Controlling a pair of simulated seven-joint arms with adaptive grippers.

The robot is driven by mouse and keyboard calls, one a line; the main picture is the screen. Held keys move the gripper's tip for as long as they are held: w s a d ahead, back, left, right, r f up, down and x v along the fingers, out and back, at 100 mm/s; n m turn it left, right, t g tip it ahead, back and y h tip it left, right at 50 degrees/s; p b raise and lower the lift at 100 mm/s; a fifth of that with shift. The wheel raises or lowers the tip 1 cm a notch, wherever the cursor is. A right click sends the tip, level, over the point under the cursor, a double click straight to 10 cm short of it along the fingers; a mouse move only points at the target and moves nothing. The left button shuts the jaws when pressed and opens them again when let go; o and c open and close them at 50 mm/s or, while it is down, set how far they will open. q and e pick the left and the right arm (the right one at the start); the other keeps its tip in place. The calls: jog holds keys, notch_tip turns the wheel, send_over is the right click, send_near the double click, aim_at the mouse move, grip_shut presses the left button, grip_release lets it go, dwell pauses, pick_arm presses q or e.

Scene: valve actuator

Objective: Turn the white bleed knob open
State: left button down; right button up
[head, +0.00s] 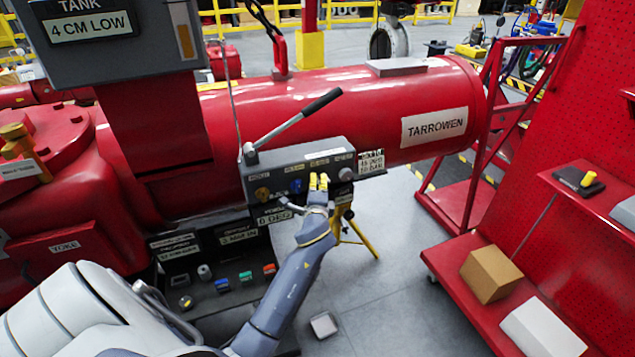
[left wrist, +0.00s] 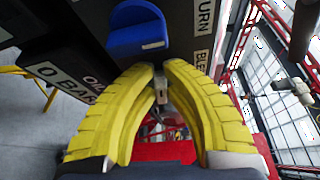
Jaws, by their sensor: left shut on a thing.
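My left gripper (head: 318,182) is at the box front, between the blue knob and that fitting. In the left wrist view its yellow fingers (left wrist: 160,78) are closed together at the tips beside a label starting "BLE". A small pale piece (left wrist: 159,86), seemingly the white bleed knob, shows between them, mostly hidden. The blue knob (left wrist: 138,32) is close by. My right gripper is out of view.
A red cart (head: 455,275) with a cardboard box (head: 490,275) stands at right. Floor between is mostly clear.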

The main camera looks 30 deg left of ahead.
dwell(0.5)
pick_arm(q)
jog(key=c, duration=1.5)
grip_release()
jog(key=shift+o, duration=0.2)
jog(key=v, duration=1.2)
jog(key=shift+w+d, duration=0.1)
